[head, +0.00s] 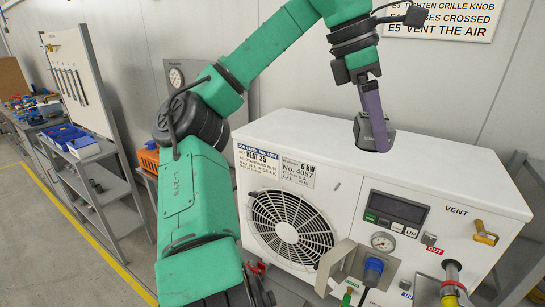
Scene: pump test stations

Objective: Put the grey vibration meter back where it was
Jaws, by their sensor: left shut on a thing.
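My left gripper (375,122) reaches down from above with purple fingers over the top of the white pump unit (440,170). It is shut on a small grey thing, which looks like the grey vibration meter (362,129). The fingers hide part of it. The meter is at the unit's top surface, towards the back edge; I cannot tell whether it touches the top. My right gripper is not in view.
A shelf rack (95,190) and an orange crate (148,160) stand left.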

